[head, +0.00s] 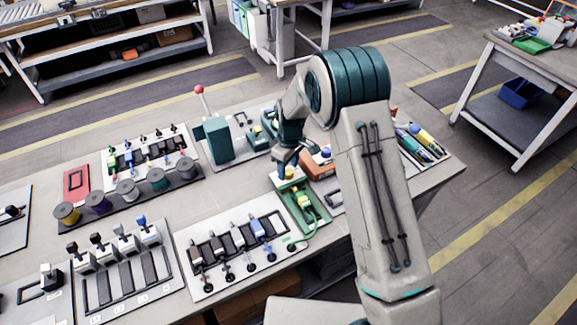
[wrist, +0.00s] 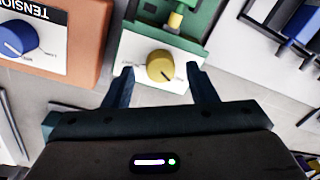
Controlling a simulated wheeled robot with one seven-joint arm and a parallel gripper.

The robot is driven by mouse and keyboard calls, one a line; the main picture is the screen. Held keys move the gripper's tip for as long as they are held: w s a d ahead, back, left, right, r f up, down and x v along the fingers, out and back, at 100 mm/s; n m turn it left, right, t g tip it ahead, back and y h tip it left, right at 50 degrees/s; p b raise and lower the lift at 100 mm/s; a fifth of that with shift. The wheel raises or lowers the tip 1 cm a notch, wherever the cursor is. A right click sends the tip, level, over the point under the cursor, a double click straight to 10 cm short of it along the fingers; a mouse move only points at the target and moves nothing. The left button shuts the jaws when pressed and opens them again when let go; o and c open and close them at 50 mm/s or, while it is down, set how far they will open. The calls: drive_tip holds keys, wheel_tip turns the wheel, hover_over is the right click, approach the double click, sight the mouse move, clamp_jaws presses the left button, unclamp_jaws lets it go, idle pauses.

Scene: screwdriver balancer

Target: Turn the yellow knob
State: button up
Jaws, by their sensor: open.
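The yellow knob (wrist: 160,66) sits on the white front panel (wrist: 133,48) of a green device, with a dark pointer line on its face. My gripper (wrist: 158,74) is open in the wrist view, with one finger to the left of the knob and one to the right. There is a gap on each side, and I cannot tell whether the fingertips are level with the knob. In the head view the green device (head: 309,211) lies on the table beneath my gripper (head: 285,170), and the knob is hard to make out there.
An orange box with a blue knob (wrist: 15,38) stands close to the left in the wrist view. A white board (head: 205,285) with several levers is beside the green device in the head view. A teal press (head: 217,140) with a red-balled lever stands behind.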

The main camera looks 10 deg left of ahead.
drive_tip(key=shift+f, duration=0.5)
drive_tip(key=c, duration=1)
